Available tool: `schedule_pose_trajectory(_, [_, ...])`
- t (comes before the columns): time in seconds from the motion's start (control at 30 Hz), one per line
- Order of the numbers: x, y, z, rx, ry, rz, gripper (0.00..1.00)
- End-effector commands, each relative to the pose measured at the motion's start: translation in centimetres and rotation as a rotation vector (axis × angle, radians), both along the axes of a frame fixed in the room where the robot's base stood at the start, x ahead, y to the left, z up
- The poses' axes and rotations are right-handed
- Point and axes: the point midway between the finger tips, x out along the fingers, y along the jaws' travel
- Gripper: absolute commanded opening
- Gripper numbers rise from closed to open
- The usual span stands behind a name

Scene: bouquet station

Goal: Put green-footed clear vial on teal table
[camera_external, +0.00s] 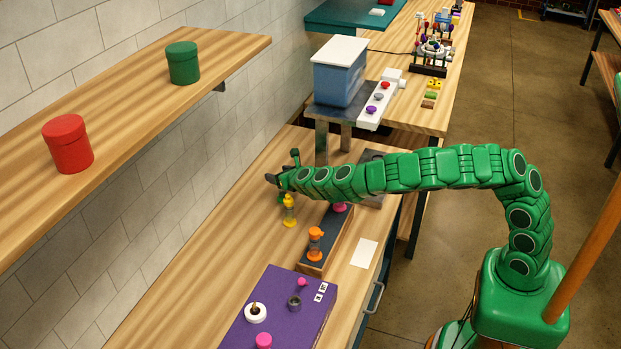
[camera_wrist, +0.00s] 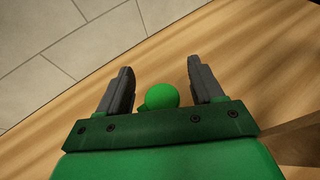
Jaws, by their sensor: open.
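A green round top (camera_wrist: 162,96) shows between the two fingers of my gripper (camera_wrist: 160,85) in the wrist view, with no visible finger contact. It is likely part of the green-footed vial; its clear body is hidden. In the external view my gripper (camera_external: 283,169) is over the wooden bench near the wall, fingers apart. A bit of green (camera_external: 281,198) shows just below it, mostly hidden by the arm and hard to make out. The teal table (camera_external: 340,14) is at the top, beyond the bench.
A yellow vial-like piece (camera_external: 289,212) stands close by my gripper. An orange one (camera_external: 315,244) and a pink one (camera_external: 339,207) are at a dark-topped block (camera_external: 312,266). A blue bin (camera_external: 339,80) on a stand and a wall shelf (camera_external: 130,85) are nearby.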

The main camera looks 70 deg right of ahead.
Motion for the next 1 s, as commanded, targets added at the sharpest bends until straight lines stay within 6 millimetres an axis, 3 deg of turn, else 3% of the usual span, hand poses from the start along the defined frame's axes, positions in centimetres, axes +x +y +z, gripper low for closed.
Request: schedule_pose_trajectory(1.0, [0.0, 0.1, 11.4, 0.003, 0.0, 0.001, 0.66])
